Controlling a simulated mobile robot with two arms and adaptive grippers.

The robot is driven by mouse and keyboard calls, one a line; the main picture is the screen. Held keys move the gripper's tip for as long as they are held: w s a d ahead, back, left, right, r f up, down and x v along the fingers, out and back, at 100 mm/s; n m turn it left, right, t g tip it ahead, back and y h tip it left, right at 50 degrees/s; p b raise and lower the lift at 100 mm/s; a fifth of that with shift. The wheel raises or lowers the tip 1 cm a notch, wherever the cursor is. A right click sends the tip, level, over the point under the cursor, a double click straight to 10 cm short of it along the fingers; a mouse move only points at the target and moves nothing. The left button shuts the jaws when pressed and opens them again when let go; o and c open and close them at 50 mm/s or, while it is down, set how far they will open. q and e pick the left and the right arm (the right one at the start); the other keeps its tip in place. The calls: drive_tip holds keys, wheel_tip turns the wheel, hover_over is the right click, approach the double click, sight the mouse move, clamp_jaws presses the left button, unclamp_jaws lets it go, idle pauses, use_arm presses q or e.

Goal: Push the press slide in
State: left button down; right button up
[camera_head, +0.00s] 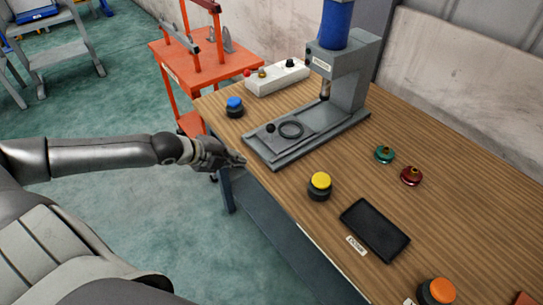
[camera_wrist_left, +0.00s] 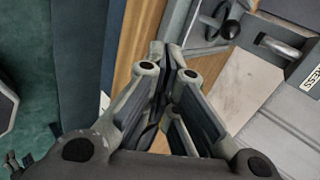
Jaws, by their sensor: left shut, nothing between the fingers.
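The grey press (camera_head: 345,85) with a blue cylinder on top stands at the back of the wooden table. Its slide (camera_head: 289,137), a flat grey plate with a black knob (camera_head: 270,128) and a dark ring (camera_head: 291,130), lies on the press base, towards the front end and out from under the ram. My left gripper (camera_head: 240,162) is shut and empty at the table's front edge, just left of the base's front end. In the left wrist view the closed fingers (camera_wrist_left: 170,52) point towards the press, with the black knob (camera_wrist_left: 229,29) beyond them, apart. My right gripper is not seen.
Blue (camera_head: 235,106), yellow (camera_head: 320,185) and orange (camera_head: 438,291) buttons stand on the table. A black tray (camera_head: 375,229), a green part (camera_head: 384,154), a red part (camera_head: 411,175) and a white control box (camera_head: 277,78) are there too. An orange cart (camera_head: 205,70) stands behind.

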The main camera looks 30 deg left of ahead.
use_arm(q)
drive_tip(key=shift+m, duration=0.6)
drive_tip(key=w+d+f, duration=0.1)
drive_tip(key=w, duration=0.1)
drive_tip(key=w+d+f, duration=0.2)
drive_tip(key=w+d+f+p, duration=0.1)
drive_tip(key=w+f, duration=0.1)
drive_tip(key=shift+d, duration=0.3)
drive_tip(key=shift+w+d+r+p, duration=0.1)
drive_tip(key=shift+w+d+p, duration=0.15)
drive_tip(key=shift+w, duration=0.25)
drive_tip(key=shift+w+d+r+p, duration=0.1)
drive_tip(key=shift+w+p, duration=0.1)
drive_tip(key=shift+w, duration=0.25)
drive_tip(key=shift+w+d+f, duration=0.1)
drive_tip(key=shift+w+d, duration=0.1)
drive_tip(key=shift+w, duration=0.2)
drive_tip(key=shift+w+d+f, duration=0.1)
drive_tip(key=shift+w+d, duration=0.05)
drive_tip(key=shift+w, duration=0.25)
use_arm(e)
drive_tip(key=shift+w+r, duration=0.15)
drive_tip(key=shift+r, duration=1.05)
